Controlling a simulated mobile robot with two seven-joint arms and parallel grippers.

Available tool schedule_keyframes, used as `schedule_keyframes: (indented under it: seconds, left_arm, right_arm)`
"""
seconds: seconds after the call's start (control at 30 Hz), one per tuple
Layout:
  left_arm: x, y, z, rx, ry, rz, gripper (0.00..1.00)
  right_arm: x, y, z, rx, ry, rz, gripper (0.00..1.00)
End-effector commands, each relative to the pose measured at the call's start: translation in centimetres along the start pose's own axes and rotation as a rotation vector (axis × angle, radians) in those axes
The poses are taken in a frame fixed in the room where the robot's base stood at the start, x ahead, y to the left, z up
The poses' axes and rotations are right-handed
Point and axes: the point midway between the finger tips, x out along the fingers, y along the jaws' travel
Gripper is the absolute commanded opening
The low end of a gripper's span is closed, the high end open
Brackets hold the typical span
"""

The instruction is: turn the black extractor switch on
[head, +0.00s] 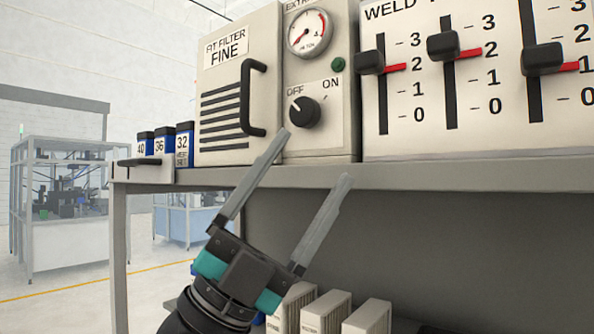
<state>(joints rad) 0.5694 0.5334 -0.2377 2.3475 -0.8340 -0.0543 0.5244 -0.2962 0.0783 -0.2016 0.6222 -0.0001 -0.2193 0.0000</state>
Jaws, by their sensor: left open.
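The black extractor switch (304,112) is a round knob on the beige extractor panel (321,143), between the labels OFF on its left and ON on its upper right. Its pale pointer mark faces the OFF side at the upper left. My left gripper (312,158) is open and empty, with its two grey fingers spread and pointing up. The left fingertip is just below and left of the knob in the picture; the right fingertip is lower right, in front of the shelf edge. I cannot tell whether either finger touches anything. My right gripper is not in view.
A filter door (228,99) with a black handle (254,97) is left of the switch. A gauge (307,32) and green lamp (338,64) sit above it. Several black sliders are on the weld panel (480,130) at right. The shelf (450,174) runs underneath.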

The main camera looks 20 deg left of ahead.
Motion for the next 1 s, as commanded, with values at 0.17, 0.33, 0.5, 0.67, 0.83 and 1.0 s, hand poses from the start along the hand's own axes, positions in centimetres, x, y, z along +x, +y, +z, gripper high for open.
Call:
schedule_keyframes:
  seconds: [0.17,0.33,0.5,0.67,0.83,1.0]
  left_arm:
    - [2.8,-0.9,-9.1,0.258,0.404,0.139,0.81]
    - [2.7,0.9,-13.0,0.545,0.654,0.361,0.81]
    - [2.1,1.8,-12.2,0.864,0.745,0.630,0.81]
    - [2.1,-0.3,-8.7,1.167,0.657,0.884,0.81]
    - [2.2,-5.7,-4.9,1.418,0.415,1.086,0.81]
    - [1.8,-10.9,-3.0,1.542,0.179,1.184,0.81]
  right_arm:
    - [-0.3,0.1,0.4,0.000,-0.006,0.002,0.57]
    - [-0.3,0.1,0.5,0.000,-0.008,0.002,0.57]
    - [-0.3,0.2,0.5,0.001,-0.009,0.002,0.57]
    - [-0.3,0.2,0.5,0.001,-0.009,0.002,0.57]
    - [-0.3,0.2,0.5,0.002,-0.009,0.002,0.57]
    - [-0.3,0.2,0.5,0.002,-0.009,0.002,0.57]
